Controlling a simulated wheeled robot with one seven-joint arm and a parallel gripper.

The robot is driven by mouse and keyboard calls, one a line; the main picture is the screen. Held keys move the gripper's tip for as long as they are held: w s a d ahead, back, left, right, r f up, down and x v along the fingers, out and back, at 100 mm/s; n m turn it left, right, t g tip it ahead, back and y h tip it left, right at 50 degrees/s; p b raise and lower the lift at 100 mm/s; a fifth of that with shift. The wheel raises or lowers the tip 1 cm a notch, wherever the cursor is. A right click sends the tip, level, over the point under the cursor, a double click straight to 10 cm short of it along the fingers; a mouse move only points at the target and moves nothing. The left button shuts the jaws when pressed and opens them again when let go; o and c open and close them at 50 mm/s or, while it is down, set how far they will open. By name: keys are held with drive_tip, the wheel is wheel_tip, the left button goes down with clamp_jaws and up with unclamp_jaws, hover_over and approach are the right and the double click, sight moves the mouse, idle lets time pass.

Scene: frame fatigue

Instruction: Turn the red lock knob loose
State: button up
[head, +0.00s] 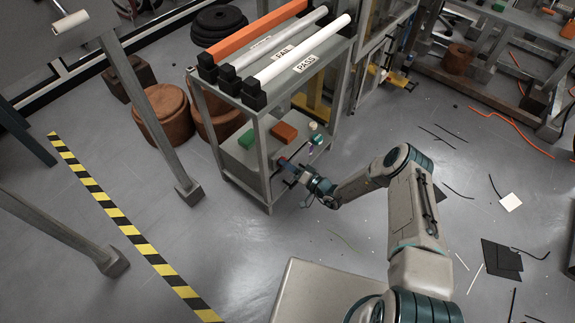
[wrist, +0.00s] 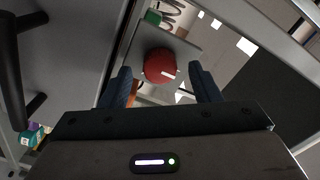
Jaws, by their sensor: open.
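The red lock knob (wrist: 160,62) shows in the wrist view as a round red cap with a short pale mark on its face. It sits between the two dark blue fingers of my gripper (wrist: 160,74), slightly beyond their tips. The gripper is open, with a visible gap on each side of the knob, and holds nothing. In the head view my gripper (head: 287,170) is at the front right side of a grey metal rack (head: 232,180), at lower shelf height. I cannot make out the knob clearly there.
The rack's top carries orange and white bars with PASS and FAIL labels (head: 304,62). Its lower shelf holds a green block (head: 247,139) and an orange-brown block (head: 284,132). Floor litter and a black sheet (head: 501,256) lie at right. A striped floor line (head: 125,225) runs left.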

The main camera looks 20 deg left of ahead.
drive_tip(key=p+v, duration=0.2)
drive_tip(key=v, duration=1.1)
drive_tip(key=s+d+r+n+g+h+p, duration=0.25)
drive_tip(key=r+g+p, duration=0.3)
drive_tip(key=r, duration=1.35)
drive_tip(key=s+d+r+n+g+h+p, duration=0.15)
drive_tip(key=r+g+h+p, duration=0.35)
drive_tip(key=r, duration=1.3)
drive_tip(key=s+d+r+m+t+h+p, duration=0.2)
drive_tip(key=s+d+r, duration=0.3)
drive_tip(key=r, duration=0.5)
drive_tip(key=s+d+r+m+t+h+p, duration=0.2)
drive_tip(key=s+d+r+h+p, duration=0.2)
drive_tip(key=r, duration=0.7)
drive_tip(key=s+d+r+m+t+h+p, duration=0.1)
drive_tip(key=s+d+r+t+h+p, duration=0.1)
drive_tip(key=s+d+r, duration=0.6)
wheel_tip(320, 180, up, 3)
drive_tip(key=h+p, duration=0.1)
drive_tip(key=p, duration=0.1)
drive_tip(key=shift+s+d+r+m+p, duration=0.2)
drive_tip(key=shift+d+m+p, duration=0.1)
drive_tip(key=shift+m+p, duration=0.1)
